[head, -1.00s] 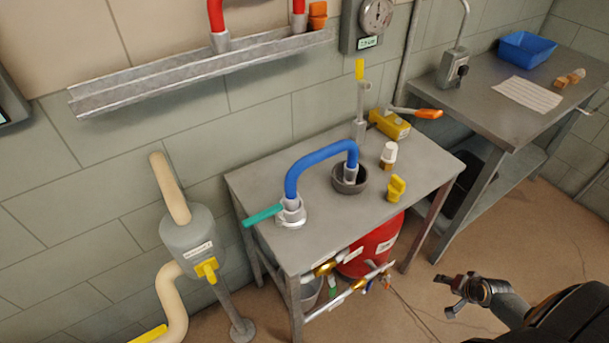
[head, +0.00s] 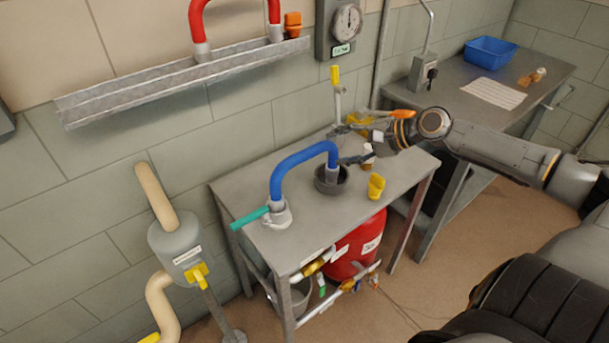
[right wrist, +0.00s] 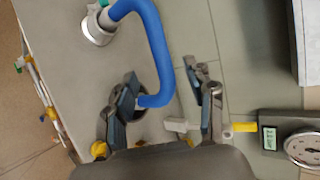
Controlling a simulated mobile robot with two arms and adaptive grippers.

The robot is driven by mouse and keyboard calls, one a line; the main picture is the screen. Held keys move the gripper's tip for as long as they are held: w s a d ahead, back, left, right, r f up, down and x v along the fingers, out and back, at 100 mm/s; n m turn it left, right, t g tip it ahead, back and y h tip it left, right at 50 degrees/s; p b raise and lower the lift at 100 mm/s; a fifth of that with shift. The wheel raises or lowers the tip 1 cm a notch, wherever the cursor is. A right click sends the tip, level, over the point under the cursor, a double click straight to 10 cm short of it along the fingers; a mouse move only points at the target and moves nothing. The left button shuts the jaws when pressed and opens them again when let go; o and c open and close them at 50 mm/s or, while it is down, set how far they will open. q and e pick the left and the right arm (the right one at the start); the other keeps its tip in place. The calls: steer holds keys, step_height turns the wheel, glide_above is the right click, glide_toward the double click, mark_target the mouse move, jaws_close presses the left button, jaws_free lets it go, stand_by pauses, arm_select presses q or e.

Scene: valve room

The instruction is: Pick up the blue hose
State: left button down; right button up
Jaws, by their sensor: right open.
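The blue hose (head: 300,156) forms an arch above the grey table. Its left end sits in a grey fitting (head: 277,214) with a teal lever, and its right end goes down into a dark round cup (head: 329,184). My right gripper (head: 346,146) is open, with its fingers close to the hose's right end. In the right wrist view the gripper (right wrist: 160,74) has the lower bend of the hose (right wrist: 157,45) showing between its two fingers. I cannot tell whether either finger touches it. My left gripper is not in view.
The table (head: 245,187) also holds a yellow piece (head: 376,186) and a white-capped piece (head: 368,154). An upright pipe with a yellow top (head: 335,76) stands behind. A red tank (head: 362,243) is underneath. A side bench holds a blue bin (head: 491,51).

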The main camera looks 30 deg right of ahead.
mark_target(310, 153)
steer(key=x, duration=0.4)
steer(key=shift+x, duration=1.05)
steer(key=p+x, duration=0.1)
steer(key=x, duration=0.3)
steer(key=shift+p, duration=0.35)
steer(key=shift+w+a+f, duration=0.25)
steer(key=shift+w+f, duration=0.15)
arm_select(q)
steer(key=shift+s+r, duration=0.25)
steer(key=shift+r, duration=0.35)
arm_select(e)
jaws_close()
